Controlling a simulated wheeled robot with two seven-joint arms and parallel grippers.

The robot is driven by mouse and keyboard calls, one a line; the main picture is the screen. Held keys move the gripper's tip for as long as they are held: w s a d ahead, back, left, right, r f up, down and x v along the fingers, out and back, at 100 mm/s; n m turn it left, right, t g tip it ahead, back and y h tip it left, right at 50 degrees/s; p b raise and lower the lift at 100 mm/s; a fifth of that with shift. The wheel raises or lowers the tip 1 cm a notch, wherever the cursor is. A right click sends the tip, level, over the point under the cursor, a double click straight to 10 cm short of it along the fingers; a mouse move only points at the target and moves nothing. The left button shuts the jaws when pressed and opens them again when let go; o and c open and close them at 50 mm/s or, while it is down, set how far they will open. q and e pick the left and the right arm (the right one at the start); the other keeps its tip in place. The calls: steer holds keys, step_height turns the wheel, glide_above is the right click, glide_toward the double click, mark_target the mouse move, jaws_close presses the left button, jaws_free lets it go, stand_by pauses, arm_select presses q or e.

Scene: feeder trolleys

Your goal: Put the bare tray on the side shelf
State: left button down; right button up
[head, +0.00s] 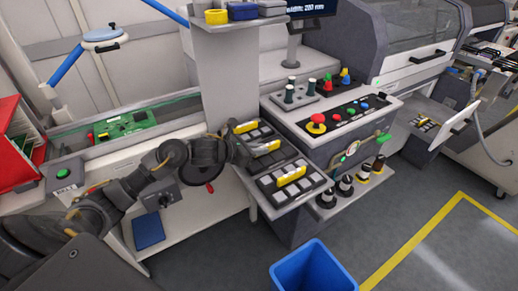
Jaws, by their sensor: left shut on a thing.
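Several dark trays with square cells and yellow handles lie in a row on the grey sloping bank in the middle of the head view. I see a rear tray (257,136), a middle tray (272,159) and a front tray (302,192). I cannot tell for sure which one is bare. My left gripper (241,153) is at the left end of the middle tray and looks shut on it by its yellow handle; my own wrist hides the contact. A small side shelf (432,133) at the right holds a small dark tray-like piece. My right gripper is not in view.
A control panel (338,122) with a red emergency button stands right of the trays. Black-and-white knobbed pieces (345,186) stand on a ledge below it. A blue bin (313,270) is on the floor in front. A grey post rises behind the trays.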

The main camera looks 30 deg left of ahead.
arm_select(q)
steer(key=shift+f, duration=0.15)
steer(key=c, duration=1.5)
jaws_free()
